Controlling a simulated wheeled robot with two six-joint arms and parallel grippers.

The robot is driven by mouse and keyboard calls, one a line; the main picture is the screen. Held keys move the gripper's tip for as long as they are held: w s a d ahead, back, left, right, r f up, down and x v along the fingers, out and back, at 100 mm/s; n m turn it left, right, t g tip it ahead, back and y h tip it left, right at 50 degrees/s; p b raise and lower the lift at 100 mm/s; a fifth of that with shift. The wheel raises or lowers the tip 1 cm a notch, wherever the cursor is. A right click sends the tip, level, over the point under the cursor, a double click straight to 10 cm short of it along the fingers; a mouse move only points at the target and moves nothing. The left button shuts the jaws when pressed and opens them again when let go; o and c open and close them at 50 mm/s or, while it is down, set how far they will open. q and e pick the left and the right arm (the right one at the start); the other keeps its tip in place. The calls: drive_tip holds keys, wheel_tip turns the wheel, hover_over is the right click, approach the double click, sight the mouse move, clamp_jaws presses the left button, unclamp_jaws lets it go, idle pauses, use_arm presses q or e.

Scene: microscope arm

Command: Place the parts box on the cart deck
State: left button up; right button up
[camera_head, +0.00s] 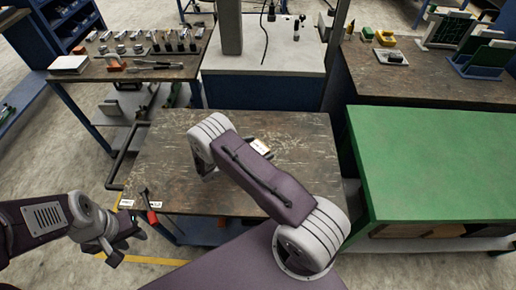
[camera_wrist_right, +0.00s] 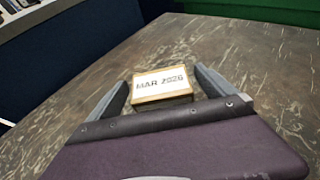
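In the right wrist view the box is between the fingers of my right gripper (camera_wrist_right: 161,77), which are spread with gaps on both sides. The box seems to rest on the deck (camera_wrist_right: 265,60); its underside is hidden. My right arm hides most of that gripper in the head view. My left gripper (camera_head: 123,241) is empty at lower left, its fingers apart.
A red-handled tool (camera_head: 152,214) is at the deck's front left corner, beside a black rail (camera_head: 124,155). A green-topped bench (camera_head: 430,165) stands close on the right. A tool table (camera_head: 110,68) is at the back left. Much of the deck is bare.

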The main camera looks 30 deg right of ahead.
drive_tip(key=shift+r, duration=0.2)
drive_tip(key=shift+a+r, duration=0.1)
drive_tip(key=shift+a, duration=0.3)
drive_tip(key=b+v, duration=0.1)
drive_tip(key=v, duration=1)
drive_tip(key=shift+s+a+r+b, duration=0.1)
drive_tip(key=shift+s+b, duration=0.05)
drive_tip(key=shift+b, duration=0.15)
drive_tip(key=shift+s+d+r+m, duration=0.1)
drive_tip(key=shift+s+d+m, duration=0.15)
drive_tip(key=shift+s+m, duration=0.05)
drive_tip(key=s+r+m+g+y, duration=0.1)
drive_tip(key=s+r+m+y, duration=0.2)
drive_tip(key=s+m+y, duration=0.3)
drive_tip(key=s+a+r+m+y, duration=0.1)
drive_tip(key=s+r+m+y, duration=0.3)
drive_tip(key=m, duration=1)
drive_tip(key=s+y, duration=0.3)
drive_tip(key=s, duration=0.2)
drive_tip(key=shift+a+m+g, duration=0.2)
drive_tip(key=shift+m+g, duration=0.1)
drive_tip(key=shift+g, duration=0.1)
